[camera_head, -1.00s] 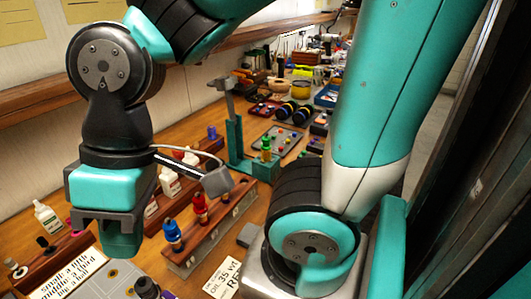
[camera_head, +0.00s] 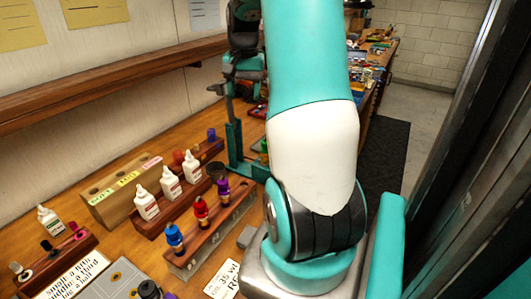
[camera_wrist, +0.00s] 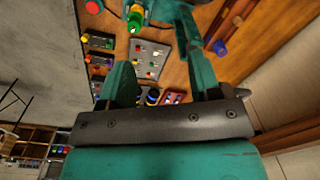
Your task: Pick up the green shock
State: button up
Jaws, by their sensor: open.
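The green shock (camera_wrist: 135,20) shows at the top of the wrist view, with a yellow part. In the head view only a small part of it (camera_head: 264,147) shows beside my arm, by the foot of a teal stand (camera_head: 235,142). My gripper (camera_wrist: 160,64) is open and empty. Its two teal fingers are apart, and the shock is beyond them, not between them. In the head view my gripper (camera_head: 238,75) is at the back, partly hidden by my arm.
Blue (camera_head: 174,238), red (camera_head: 201,212) and purple (camera_head: 223,190) shocks stand in a wooden rack (camera_head: 212,235). White bottles (camera_head: 146,205) stand behind it. In the wrist view, the stand (camera_wrist: 190,30) is near the shock, and a button panel (camera_wrist: 150,58) lies close by.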

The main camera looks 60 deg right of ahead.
aim_at(266, 136)
jog(key=s+d+f+m, duration=0.1)
jog(key=s+d+m, duration=0.25)
jog(key=d, duration=0.25)
jog(key=shift+n, duration=0.55)
jog(key=f+p, duration=0.1)
jog(key=f, duration=0.2)
jog(key=f+p, duration=0.1)
jog(key=f, duration=0.3)
jog(key=f+p, duration=0.1)
jog(key=f, duration=0.3)
jog(key=shift+s+a, duration=0.2)
jog(key=shift+a, duration=0.1)
jog(key=shift+w+a+f+p, duration=0.1)
jog(key=shift+f+p, duration=0.75)
jog(key=shift+f, duration=0.65)
jog(key=shift+a+f+p, duration=0.1)
jog(key=shift+f+p, duration=0.7)
jog(key=shift+f, duration=0.65)
jog(key=c, duration=1)
